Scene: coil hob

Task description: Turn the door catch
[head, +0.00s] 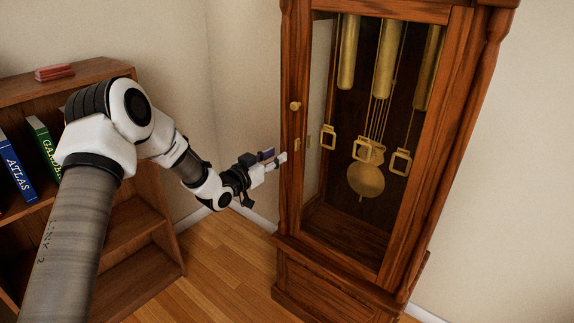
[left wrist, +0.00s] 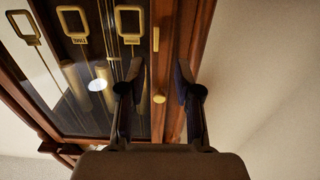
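The tall wooden clock's glazed door (head: 292,205) is closed. On its left stile are a round brass knob (head: 295,105) and, below it, a small brass plate (head: 301,143); I cannot tell for sure which is the catch. My left gripper (head: 281,159) is at the stile's left edge, a little below the plate. The left wrist view looks upside down: the knob (left wrist: 159,98) shows between the open fingers (left wrist: 158,76), and the plate (left wrist: 156,39) shows past the fingertips. The fingers hold nothing. Contact with the door cannot be told. My right gripper is out of view.
Behind the glass hang brass weights (head: 386,60) and a pendulum bob (head: 366,181). A wooden bookcase (head: 115,225) with books stands at left, with a red item (head: 54,72) on top. Open wooden floor (head: 225,265) lies between bookcase and clock.

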